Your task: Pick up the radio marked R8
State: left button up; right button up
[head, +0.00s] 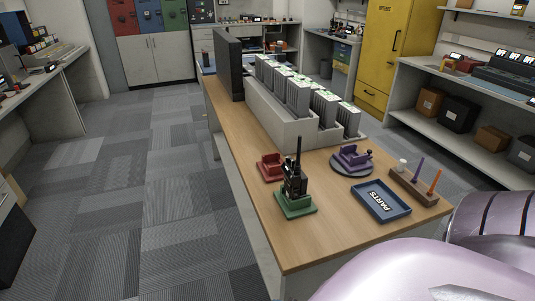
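A black handheld radio (295,180) with a tall antenna stands upright in a green base (296,205) near the front of the wooden table (275,242). No R8 marking can be read on it. I cannot see the fingers of either gripper, and nothing held is visible.
A red base (270,167), a purple device on a round grey base (351,160), a blue PARTS tray (380,202) and a wooden pen holder (413,187) are on the table. Grey racks (297,95) stand behind. Carpet left of the table is clear.

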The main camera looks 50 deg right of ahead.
aim_at(300, 182)
jog(key=i+j+u, duration=0.15)
jog(key=j, duration=0.25)
jog(key=i+j+u, duration=0.1)
jog(key=i+j, duration=0.25)
jog(key=i+j+z, duration=0.1)
jog(key=i+z, duration=0.3)
jog(key=i+j+z, duration=0.4)
jog(key=i+z, duration=0.25)
jog(key=z, duration=0.2)
jog(key=i+z, duration=0.3)
jog(key=z, duration=0.15)
jog(key=i+j+z, duration=0.15)
jog(key=z, duration=0.3)
jog(key=i+j+z, duration=0.25)
jog(key=z, duration=0.2)
jog(key=i+j+z, duration=0.3)
jog(key=z, duration=0.15)
